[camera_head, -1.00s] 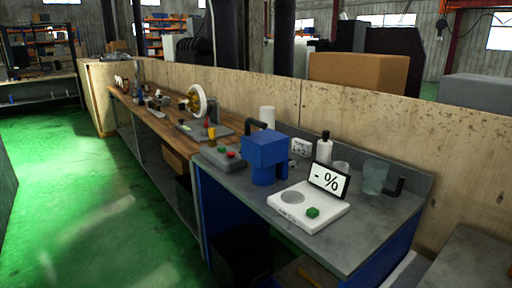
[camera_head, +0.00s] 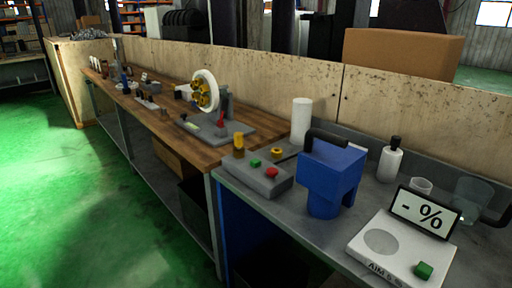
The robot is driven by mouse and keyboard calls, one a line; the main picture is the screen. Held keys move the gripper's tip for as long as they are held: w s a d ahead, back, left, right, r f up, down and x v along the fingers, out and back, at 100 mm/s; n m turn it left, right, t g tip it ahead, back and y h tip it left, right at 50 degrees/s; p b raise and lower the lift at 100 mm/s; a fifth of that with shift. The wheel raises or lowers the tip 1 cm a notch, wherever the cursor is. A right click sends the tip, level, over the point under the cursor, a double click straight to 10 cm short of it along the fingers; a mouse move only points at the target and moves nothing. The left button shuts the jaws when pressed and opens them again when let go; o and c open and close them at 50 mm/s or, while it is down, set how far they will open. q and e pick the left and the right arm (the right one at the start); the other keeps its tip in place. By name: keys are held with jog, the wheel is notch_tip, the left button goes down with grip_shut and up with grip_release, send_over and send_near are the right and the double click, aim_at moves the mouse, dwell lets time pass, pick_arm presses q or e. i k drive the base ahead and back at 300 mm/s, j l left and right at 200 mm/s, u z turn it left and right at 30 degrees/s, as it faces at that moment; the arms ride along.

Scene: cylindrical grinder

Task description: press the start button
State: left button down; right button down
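A grey control box (camera_head: 256,180) sits on the grey bench, at its left end. On its top are a green button (camera_head: 255,162), a red button (camera_head: 272,172) and a yellow knob (camera_head: 238,142). A second green button (camera_head: 424,270) is on the front right corner of a white device (camera_head: 368,262) with a "- %" display (camera_head: 422,212). I cannot read a start label on either green button. Neither of my grippers is in view.
A blue block-shaped device (camera_head: 331,178) with a black handle stands right of the control box. A white cylinder (camera_head: 301,120), a bottle (camera_head: 390,160) and clear cups stand behind. A wooden bench (camera_head: 205,148) with a grinding wheel (camera_head: 206,90) adjoins. The green floor (camera_head: 120,210) in front is clear.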

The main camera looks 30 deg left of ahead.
aim_at(255, 162)
jog(key=i+j, duration=0.15)
jog(key=j, duration=0.35)
jog(key=i+j, duration=0.1)
jog(key=j, duration=0.35)
jog(key=i+j, duration=0.15)
jog(key=j, duration=0.35)
jog(key=i+j+z, duration=0.1)
jog(key=j, duration=0.4)
jog(key=i+j, duration=0.15)
jog(key=j, duration=0.35)
jog(key=i+j, duration=0.1)
jog(key=j, duration=0.4)
